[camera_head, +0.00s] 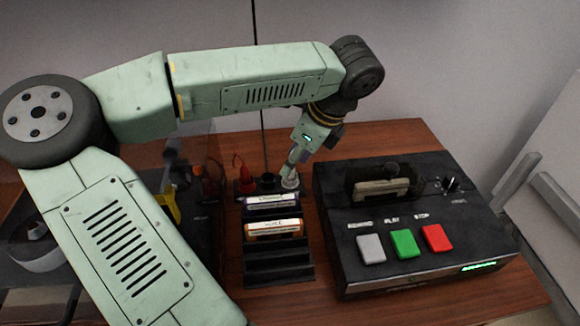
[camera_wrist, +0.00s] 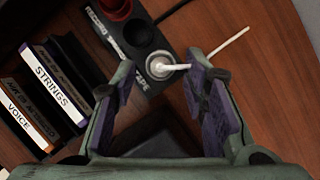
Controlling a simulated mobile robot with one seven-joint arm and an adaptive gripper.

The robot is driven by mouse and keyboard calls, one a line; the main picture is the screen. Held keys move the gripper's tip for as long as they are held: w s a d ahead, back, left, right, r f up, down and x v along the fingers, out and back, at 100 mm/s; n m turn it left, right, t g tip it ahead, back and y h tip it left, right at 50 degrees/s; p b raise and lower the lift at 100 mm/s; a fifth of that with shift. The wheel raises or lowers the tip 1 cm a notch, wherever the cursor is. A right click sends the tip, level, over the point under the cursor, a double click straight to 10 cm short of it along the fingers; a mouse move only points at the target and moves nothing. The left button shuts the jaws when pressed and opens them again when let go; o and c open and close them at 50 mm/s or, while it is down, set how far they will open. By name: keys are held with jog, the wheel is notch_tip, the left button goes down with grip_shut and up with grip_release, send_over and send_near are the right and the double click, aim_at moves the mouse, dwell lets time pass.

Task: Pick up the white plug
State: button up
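The white plug (camera_wrist: 161,66) sits upright in the end socket of a black holder (camera_wrist: 138,40), beside the lettering "TAPE". A thin white stem sticks out from it to the right, towards the right finger. In the head view the white plug (camera_head: 290,183) is partly hidden by my gripper (camera_head: 296,160), which points down just above it. In the wrist view my gripper (camera_wrist: 160,72) is open, with purple-lined fingers either side of the plug. No grip on it shows.
A red plug (camera_head: 246,186) and a dark one stand in the same holder. A rack with cassettes (camera_head: 275,230) is in front. A black tape player (camera_head: 415,220) with grey, green and red buttons stands right. A white rod (camera_wrist: 228,44) shows beyond the right finger.

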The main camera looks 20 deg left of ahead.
jog(key=shift+x, duration=0.85)
jog(key=shift+c, duration=0.2)
jog(key=shift+w, duration=0.1)
grip_shut()
